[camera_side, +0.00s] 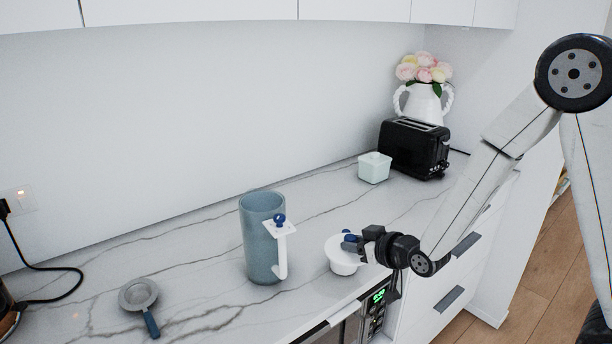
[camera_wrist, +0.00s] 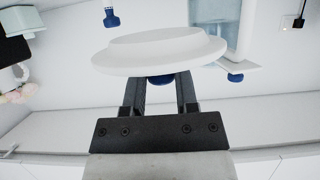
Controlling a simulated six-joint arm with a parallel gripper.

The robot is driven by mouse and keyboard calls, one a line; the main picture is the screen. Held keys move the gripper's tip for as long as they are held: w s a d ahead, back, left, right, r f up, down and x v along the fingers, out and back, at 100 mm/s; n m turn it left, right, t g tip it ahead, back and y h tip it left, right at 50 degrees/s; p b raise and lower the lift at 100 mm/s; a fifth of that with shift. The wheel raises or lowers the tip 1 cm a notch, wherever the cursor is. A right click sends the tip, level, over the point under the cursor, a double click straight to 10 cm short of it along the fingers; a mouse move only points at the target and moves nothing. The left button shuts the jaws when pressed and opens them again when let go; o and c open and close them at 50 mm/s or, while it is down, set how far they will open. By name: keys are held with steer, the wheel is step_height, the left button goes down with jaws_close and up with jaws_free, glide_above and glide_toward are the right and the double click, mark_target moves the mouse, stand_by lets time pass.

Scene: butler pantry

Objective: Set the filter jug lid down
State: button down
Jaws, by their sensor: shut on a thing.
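The filter jug lid (camera_side: 341,262) is a round white disc with a narrower plug underneath and a blue knob on top. My gripper (camera_side: 352,242) is shut on the knob, coming from the right. The wrist view shows the lid (camera_wrist: 160,50) beyond the two fingertips (camera_wrist: 160,82), with the knob between them. The lid looks about level, knob up, near the counter's front edge; I cannot tell whether it touches the counter. The blue-grey jug (camera_side: 259,240) stands upright to its left, apart from it, with a white handle and a blue knob (camera_side: 279,219).
A strainer (camera_side: 138,294) with a blue handle lies at the left of the marble counter (camera_side: 200,270). Counter between the lid and box is clear.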

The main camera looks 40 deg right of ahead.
steer(key=w+a+r+n+y, duration=0.2)
steer(key=a+r, duration=0.1)
steer(key=r, duration=0.7)
steer(key=w+a+r+n+y, duration=0.2)
steer(key=a+r+y, duration=0.1)
steer(key=r, duration=0.8)
steer(key=shift+w+a+g, duration=0.15)
steer(key=shift+a+g, duration=0.25)
steer(key=shift+a, duration=0.4)
steer(key=w+a+f, duration=0.1)
steer(key=w+f, duration=0.7)
steer(key=w, duration=0.4)
steer(key=shift+w+a+f, duration=0.3)
steer(key=shift+w+a, duration=0.05)
steer(key=shift+w, duration=0.05)
